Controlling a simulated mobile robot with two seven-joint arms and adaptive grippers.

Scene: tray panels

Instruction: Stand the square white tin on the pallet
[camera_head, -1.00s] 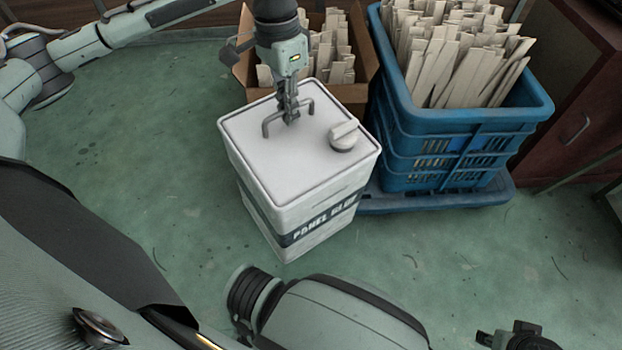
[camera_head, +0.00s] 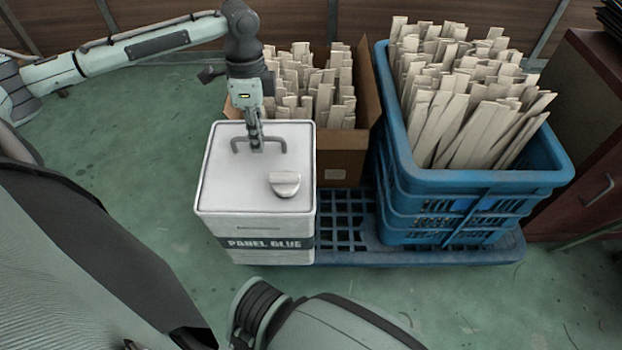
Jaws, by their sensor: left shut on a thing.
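The square white tin (camera_head: 255,185), with a dark "PANEL GLUE" band and a round cap, is upright at the left end of the blue pallet (camera_head: 345,228). My left gripper (camera_head: 256,143) is shut on the wire handle on the tin's top. The tin hides the pallet's left end, so I cannot tell whether its base touches the pallet or hangs just above it. My right gripper is out of view.
A blue crate (camera_head: 480,185) full of pale wood strips stands on the pallet's right part. A cardboard box (camera_head: 342,165) of strips stands behind, close to the tin. Bare pallet grid shows between tin and crate. Green floor is clear at left.

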